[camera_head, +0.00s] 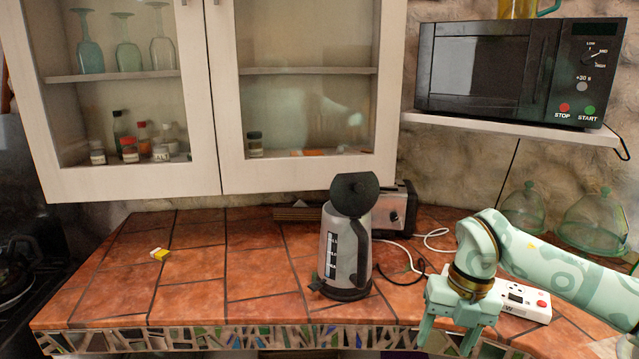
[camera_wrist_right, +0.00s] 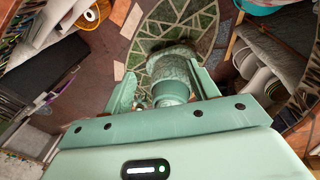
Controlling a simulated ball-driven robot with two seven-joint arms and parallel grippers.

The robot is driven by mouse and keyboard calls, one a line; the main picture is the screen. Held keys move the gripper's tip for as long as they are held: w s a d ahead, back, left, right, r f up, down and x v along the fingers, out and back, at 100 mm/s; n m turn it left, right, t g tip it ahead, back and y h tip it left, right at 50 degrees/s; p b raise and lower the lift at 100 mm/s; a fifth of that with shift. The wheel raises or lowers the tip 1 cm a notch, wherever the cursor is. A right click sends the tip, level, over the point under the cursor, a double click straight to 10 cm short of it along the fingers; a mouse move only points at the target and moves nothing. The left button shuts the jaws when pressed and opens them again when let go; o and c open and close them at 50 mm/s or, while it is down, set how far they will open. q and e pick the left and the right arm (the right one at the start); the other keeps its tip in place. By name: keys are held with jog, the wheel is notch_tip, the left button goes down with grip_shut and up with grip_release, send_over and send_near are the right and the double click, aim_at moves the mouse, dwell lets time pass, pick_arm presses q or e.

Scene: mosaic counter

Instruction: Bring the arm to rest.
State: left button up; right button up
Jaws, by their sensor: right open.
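My right arm comes in from the right in the head view, over the right part of the tiled counter (camera_head: 190,262). My right gripper (camera_head: 447,338) points down at the counter's front edge, with its fingers apart and nothing seen held between them. In the right wrist view the gripper (camera_wrist_right: 163,78) is also open. A teal cylindrical part shows between and beyond its fingers, over a green mosaic floor patch; it looks like part of my own body. My left arm and gripper are not in view.
A kettle (camera_head: 345,250) stands left of the gripper, a toaster (camera_head: 396,208) behind it. A white power strip (camera_head: 527,303) lies close beside the gripper. Glass domes (camera_head: 595,218) stand at the back right, below the microwave (camera_head: 490,70).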

jog(key=a+f+m+y, duration=0.3)
jog(key=a+f+y, duration=0.8)
jog(key=a, duration=0.3)
jog(key=s+d+f+m+t+h, duration=0.2)
jog(key=d+f+m+t, duration=0.2)
jog(key=f+m+t, duration=0.5)
jog(key=s+d+f+m+t+h, duration=0.1)
jog(key=d+f+m+t+h, duration=0.15)
jog(key=f+m, duration=0.7)
jog(key=s+d+f+m+g+h, duration=0.2)
jog(key=s+d+f+h, duration=0.15)
jog(key=s+f, duration=0.55)
jog(key=s+d+f+m+g+h, duration=0.1)
jog(key=s+d+f+m+h, duration=0.1)
jog(key=s+d+f, duration=0.55)
jog(key=s+f+m+g+h, duration=0.1)
jog(key=s+f+g, duration=0.1)
jog(key=s, duration=0.8)
jog(key=s+f+m+g+h, duration=0.1)
jog(key=s+f+m+g, duration=0.1)
jog(key=s, duration=0.9)
jog(key=s+f+m+g+h, duration=0.1)
jog(key=s+f+g, duration=0.2)
jog(key=s, duration=0.8)
notch_tip(320, 180, down, 2)
jog(key=shift+f, duration=0.15)
